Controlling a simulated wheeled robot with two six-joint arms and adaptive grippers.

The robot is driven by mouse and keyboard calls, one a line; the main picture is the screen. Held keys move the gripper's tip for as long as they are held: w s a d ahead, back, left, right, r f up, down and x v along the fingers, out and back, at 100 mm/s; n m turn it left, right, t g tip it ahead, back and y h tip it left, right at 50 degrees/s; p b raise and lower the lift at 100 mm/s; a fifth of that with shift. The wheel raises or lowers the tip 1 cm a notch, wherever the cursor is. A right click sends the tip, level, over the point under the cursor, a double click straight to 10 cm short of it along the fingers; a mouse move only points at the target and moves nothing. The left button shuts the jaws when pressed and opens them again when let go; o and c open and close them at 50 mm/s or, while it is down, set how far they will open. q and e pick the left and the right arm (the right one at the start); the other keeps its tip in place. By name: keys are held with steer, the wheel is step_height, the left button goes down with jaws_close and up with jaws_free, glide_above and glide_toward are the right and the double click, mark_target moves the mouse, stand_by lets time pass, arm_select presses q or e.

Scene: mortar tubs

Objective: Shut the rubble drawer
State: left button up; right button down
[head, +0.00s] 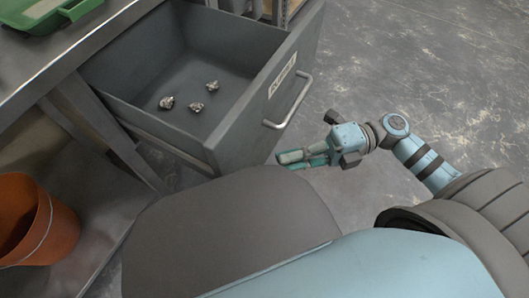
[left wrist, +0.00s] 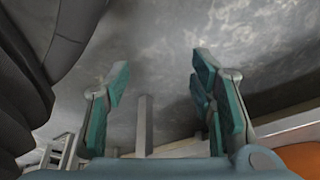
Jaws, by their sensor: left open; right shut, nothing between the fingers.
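The rubble drawer (head: 165,80) is a grey metal drawer, pulled well out from under the workbench in the head view. Several small grey stones (head: 197,104) lie on its floor. Its front carries a label (head: 282,75) and a pale bar handle (head: 291,101). My right gripper (head: 294,159) is shut and empty, just below and to the right of the drawer front's near corner, apart from the handle. My left gripper (left wrist: 160,95) shows only in the left wrist view. Its fingers are open with nothing between them.
The metal workbench (head: 75,47) runs along the left, with a green tray (head: 45,14) on top. An orange bucket (head: 37,222) stands at the lower left, and it seems to show in the left wrist view (left wrist: 300,158). The concrete floor (head: 440,60) to the right is clear.

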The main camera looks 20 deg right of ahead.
arm_select(q)
steer(key=shift+w+d+r+b, duration=0.15)
steer(key=shift+w+r+b, duration=0.35)
steer(key=shift+r, duration=0.25)
steer(key=shift+w+d+r+b, duration=0.1)
steer(key=shift+w+r+b, duration=0.25)
steer(key=shift+w+r, duration=0.35)
arm_select(e)
steer(key=shift+w+a, duration=0.85)
steer(key=shift+a, duration=0.2)
steer(key=shift+w+a, duration=0.8)
steer(key=shift+a, duration=0.25)
arm_select(q)
steer(key=shift+s, duration=0.1)
arm_select(e)
steer(key=shift+w, duration=0.1)
